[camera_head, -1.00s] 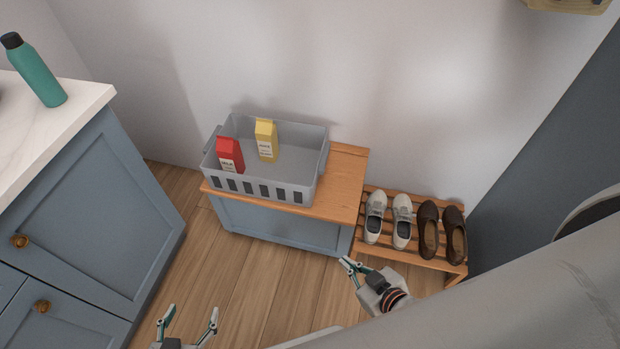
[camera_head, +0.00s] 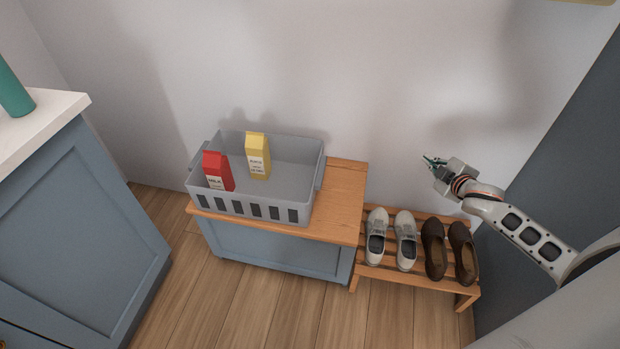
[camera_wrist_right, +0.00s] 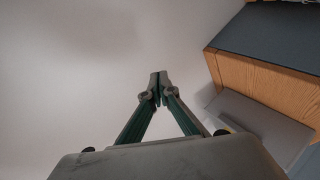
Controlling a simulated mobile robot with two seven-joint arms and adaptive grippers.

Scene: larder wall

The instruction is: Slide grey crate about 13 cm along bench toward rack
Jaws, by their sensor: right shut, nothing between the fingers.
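The grey crate (camera_head: 265,208) stands on the wooden bench top (camera_head: 342,205), at its left part. A red carton (camera_head: 217,171) and a yellow carton (camera_head: 258,156) stand upright inside it. Bare bench top shows to the right of the crate. The shoe rack (camera_head: 369,258) stands just right of the bench. My right gripper (camera_head: 431,161) is shut and empty, raised above the rack and to the right of the crate, apart from it. The right wrist view shows its fingertips (camera_wrist_right: 158,88) together. My left gripper is out of the head view.
Pale shoes (camera_head: 390,240) and dark shoes (camera_head: 449,251) sit on the rack. A blue cabinet (camera_head: 80,220) with a white top stands at the left, with a green bottle (camera_head: 12,92) on it. The wall is close behind the bench.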

